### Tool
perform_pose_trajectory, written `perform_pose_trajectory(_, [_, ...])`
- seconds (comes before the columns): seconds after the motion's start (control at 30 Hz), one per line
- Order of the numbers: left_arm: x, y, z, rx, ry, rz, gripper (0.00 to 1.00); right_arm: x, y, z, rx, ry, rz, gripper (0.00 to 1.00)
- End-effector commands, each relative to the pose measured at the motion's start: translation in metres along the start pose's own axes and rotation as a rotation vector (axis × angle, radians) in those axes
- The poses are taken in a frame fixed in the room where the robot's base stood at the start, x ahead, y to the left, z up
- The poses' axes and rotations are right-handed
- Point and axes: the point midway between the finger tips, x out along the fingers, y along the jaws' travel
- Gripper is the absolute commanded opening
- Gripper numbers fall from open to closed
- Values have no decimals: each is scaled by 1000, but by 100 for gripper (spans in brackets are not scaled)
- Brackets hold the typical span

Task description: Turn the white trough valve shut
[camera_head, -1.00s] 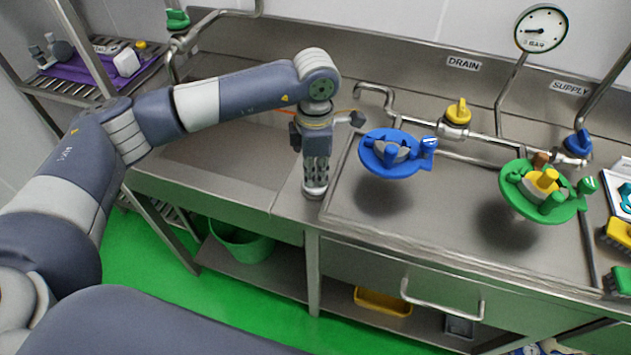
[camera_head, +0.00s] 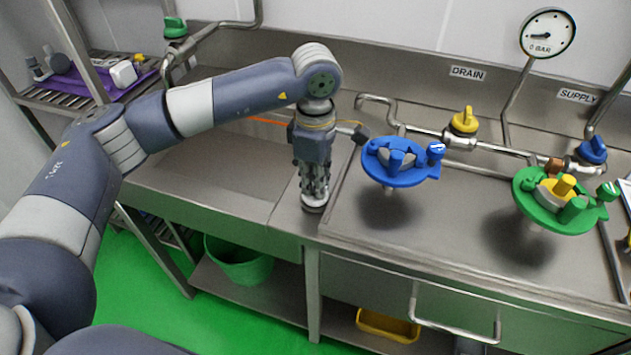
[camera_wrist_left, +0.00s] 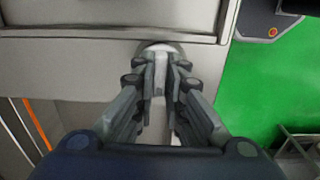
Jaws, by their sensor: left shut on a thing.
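The white trough valve shows as a pale upright handle (camera_wrist_left: 174,78) on a round base at the rim of the steel counter in the left wrist view. My left gripper (camera_head: 313,196) points straight down at the front strip between the trough and the worktop. In the left wrist view its fingers (camera_wrist_left: 168,72) are shut on the handle, one on each side. In the head view the fingers hide most of the valve, and only a pale round base (camera_head: 313,208) shows below them. My right gripper is in neither view.
The steel trough (camera_head: 215,172) lies left of the gripper. A blue round fixture (camera_head: 400,177) and a green one (camera_head: 545,222) stand over the worktop to the right. A yellow drain valve (camera_head: 464,121), a blue supply valve (camera_head: 592,151) and a gauge (camera_head: 548,32) are behind.

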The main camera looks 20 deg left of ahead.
Motion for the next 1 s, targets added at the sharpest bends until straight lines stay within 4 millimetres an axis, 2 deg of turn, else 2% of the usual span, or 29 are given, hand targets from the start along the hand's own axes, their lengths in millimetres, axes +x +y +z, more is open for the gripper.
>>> perform_pose_trajectory(0.23, [-1, 1, 0, 6, 0, 3, 0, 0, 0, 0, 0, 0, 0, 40])
perform_pose_trajectory(0.27, [-1, 1, 0, 6, 0, 3, 13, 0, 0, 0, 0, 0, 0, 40])
perform_pose_trajectory(0.3, [-1, 1, 0, 6, 0, 3, 22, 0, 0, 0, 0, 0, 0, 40])
perform_pose_trajectory(0.33, [-1, 0, 0, 5, 0, 3, 29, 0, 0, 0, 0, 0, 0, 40])
perform_pose_trajectory(0.37, [-1, 0, 0, 5, 0, 3, 31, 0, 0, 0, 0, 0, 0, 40])
perform_pose_trajectory(0.67, [-1, 0, 0, 3, 0, 2, 31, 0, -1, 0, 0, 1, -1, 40])
perform_pose_trajectory(0.77, [-7, 1, 0, 3, -1, 3, 31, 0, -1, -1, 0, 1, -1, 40])
perform_pose_trajectory(0.87, [-21, 1, 0, 3, -1, 6, 31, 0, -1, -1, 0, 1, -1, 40])
perform_pose_trajectory(1.0, [-50, 1, 1, 3, -1, 6, 31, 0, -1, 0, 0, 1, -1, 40])
